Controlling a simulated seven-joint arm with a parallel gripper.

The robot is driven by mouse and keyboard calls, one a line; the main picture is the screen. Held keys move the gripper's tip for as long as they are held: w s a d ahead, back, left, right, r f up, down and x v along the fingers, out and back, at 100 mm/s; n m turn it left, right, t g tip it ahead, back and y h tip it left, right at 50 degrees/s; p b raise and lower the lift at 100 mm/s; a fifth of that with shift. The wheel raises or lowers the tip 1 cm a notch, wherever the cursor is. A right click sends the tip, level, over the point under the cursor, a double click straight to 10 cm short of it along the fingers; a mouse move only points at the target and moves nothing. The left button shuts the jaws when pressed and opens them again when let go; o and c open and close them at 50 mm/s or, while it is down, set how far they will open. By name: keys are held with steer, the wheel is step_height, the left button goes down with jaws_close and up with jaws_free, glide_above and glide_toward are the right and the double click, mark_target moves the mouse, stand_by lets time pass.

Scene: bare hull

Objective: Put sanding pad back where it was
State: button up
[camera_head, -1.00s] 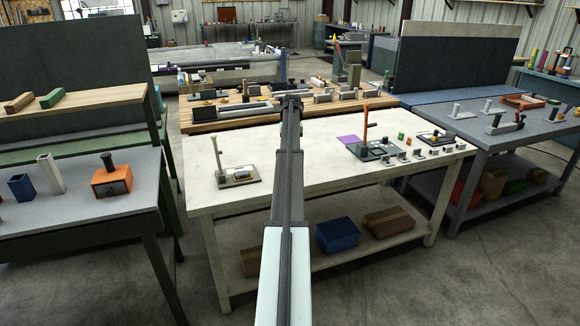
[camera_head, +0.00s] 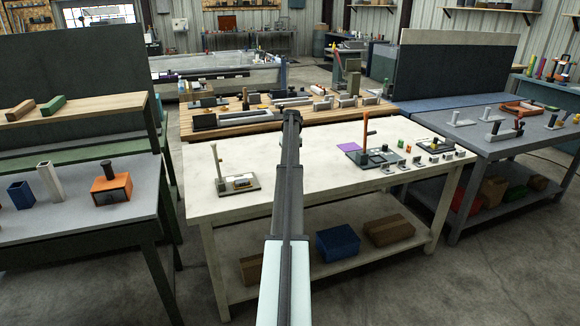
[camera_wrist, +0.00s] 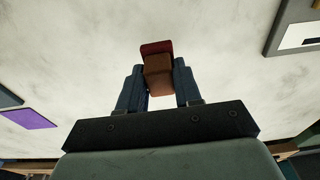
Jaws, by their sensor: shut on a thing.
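The sanding pad (camera_wrist: 158,76), a small brown block with a dark red layer at its far end, is between my gripper's two dark blue fingers in the wrist view. My gripper (camera_wrist: 155,68) is shut on it. The pale top of the white table (camera_wrist: 90,50) fills the background beyond the pad; I cannot tell its height above the top. In the head view my arm reaches forward over the white table (camera_head: 250,155), and I cannot make out the pad there. The pad's former place cannot be told from these frames.
A fixture with an upright post (camera_head: 238,183) stands on the table's left part. A dark plate with a reddish post (camera_head: 368,155), a purple sheet (camera_head: 349,146) and several small blocks are on its right. A cluttered wooden bench (camera_head: 205,126) stands behind. The table's middle is clear.

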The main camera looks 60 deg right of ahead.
steer(key=shift+f, duration=2.1)
steer(key=shift+f, duration=0.15)
steer(key=o, duration=1)
steer(key=r, duration=0.8)
steer(key=s+a+r, duration=0.1)
steer(key=r, duration=0.3)
steer(key=shift+r, duration=0.15)
